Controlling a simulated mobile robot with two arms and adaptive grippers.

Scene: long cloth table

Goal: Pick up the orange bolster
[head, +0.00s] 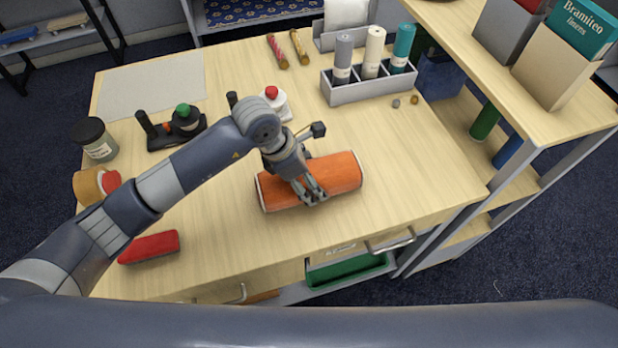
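The orange bolster (340,172) is a thick cylinder with pale edging at its ends. It lies on its side on the wooden table (400,215), near the front edge and right of the table's middle. My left gripper (313,194) comes in from the left and is over the middle of the bolster, with its fingertips at or against the orange surface. The gripper hides part of the bolster. I cannot tell whether the fingers are apart or closed on it. My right gripper is not in view.
A red block (149,247), a dark-lidded jar (94,140) and an orange-tan roll (90,185) stand left. A divided tray (350,93) holding rolls is at the back right. A shelf unit (545,125) borders the right side. Clear tabletop lies right of the bolster.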

